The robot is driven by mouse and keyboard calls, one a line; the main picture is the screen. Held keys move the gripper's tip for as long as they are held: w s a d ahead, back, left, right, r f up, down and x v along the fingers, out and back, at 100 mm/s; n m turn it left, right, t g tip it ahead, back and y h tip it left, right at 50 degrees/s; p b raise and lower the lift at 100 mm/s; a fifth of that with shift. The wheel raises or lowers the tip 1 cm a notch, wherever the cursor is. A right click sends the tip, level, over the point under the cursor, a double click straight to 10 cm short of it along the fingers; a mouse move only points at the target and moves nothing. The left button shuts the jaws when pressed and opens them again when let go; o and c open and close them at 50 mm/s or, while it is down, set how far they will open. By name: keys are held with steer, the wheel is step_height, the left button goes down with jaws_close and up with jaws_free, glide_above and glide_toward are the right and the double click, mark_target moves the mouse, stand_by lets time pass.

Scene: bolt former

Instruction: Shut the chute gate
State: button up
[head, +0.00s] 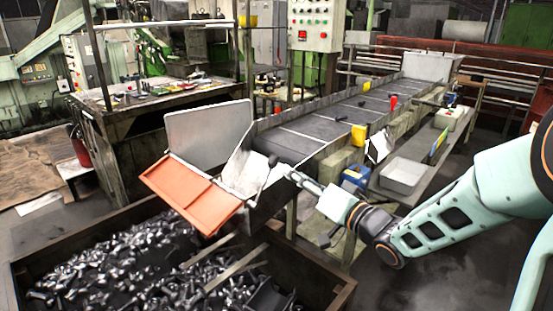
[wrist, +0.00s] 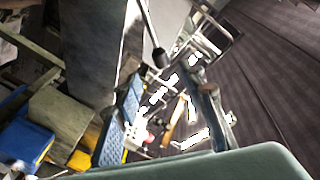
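An orange panel (head: 190,190), which looks like the chute gate, slopes out from the chute mouth (head: 243,172) over the bin. A dark round knob (head: 272,160) shows at the chute's side. The wrist view shows a thin rod ending in a black knob (wrist: 158,58). My gripper (head: 297,178) is beside the chute's right side, close to the knob. In the wrist view my gripper (wrist: 160,92) has its two fingers apart, with the knob near the gap beyond their tips. I see no contact. The orange panel is not clearly visible in the wrist view.
A large bin (head: 300,268) full of bolts stands below the chute. The conveyor (head: 330,125) runs away to the back right. A grey upright panel (head: 207,130) stands behind the chute. A shelf with a pale tray (head: 402,175) lies right of the conveyor.

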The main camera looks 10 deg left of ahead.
mark_target(277, 163)
steer(key=x, duration=1)
steer(key=shift+w+a, duration=0.2)
steer(key=shift+a, duration=0.05)
jaws_close()
